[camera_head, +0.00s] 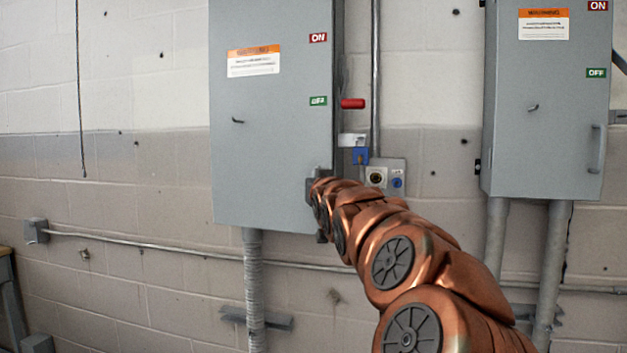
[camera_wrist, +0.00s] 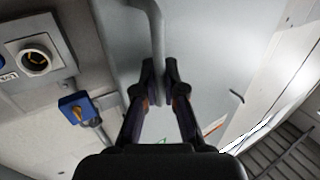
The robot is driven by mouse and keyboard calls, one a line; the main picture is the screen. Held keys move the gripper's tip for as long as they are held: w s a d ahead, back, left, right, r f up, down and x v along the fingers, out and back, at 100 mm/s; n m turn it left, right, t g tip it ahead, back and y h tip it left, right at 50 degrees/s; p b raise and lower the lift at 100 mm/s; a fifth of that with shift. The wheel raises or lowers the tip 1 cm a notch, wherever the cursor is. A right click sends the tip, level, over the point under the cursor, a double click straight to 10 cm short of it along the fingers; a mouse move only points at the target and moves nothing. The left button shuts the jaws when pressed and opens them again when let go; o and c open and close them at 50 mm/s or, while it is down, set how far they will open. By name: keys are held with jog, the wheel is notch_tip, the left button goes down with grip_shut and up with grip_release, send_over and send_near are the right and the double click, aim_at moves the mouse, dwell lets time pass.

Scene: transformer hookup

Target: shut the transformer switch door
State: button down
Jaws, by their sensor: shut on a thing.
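The transformer switch door (camera_head: 272,160) is the grey front of the left wall box, with an orange-and-white label. It looks flush or nearly so; I cannot tell whether a small gap stays. My gripper (camera_wrist: 159,72) is shut on the grey door handle (camera_wrist: 155,30), which runs down between its fingertips in the wrist view. The grey door face also shows there (camera_wrist: 205,60). In the head view my arm reaches the lower right edge of the door and hides most of the handle and gripper. A red lever (camera_head: 352,103) sticks out of the box's right side.
A second grey box (camera_head: 545,110) with a handle hangs at the right. Between the boxes are a socket plate (camera_head: 376,177) and a blue plug (camera_head: 360,156); they also show at left in the wrist view, socket (camera_wrist: 36,58) and plug (camera_wrist: 78,107). Conduits run below.

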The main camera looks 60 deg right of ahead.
jog(key=shift+d+r+n+t+y+p, duration=0.1)
jog(key=shift+d+n+t+y+p, duration=0.45)
jog(key=shift+d+p, duration=0.7)
jog(key=shift+d, duration=0.1)
jog(key=shift+d+r, duration=0.1)
jog(key=shift+d, duration=0.05)
jog(key=c, duration=1.5)
grip_release()
jog(key=shift+d, duration=0.15)
jog(key=v, duration=1.2)
jog(key=shift+s+f, duration=0.15)
jog(key=shift+f, duration=0.1)
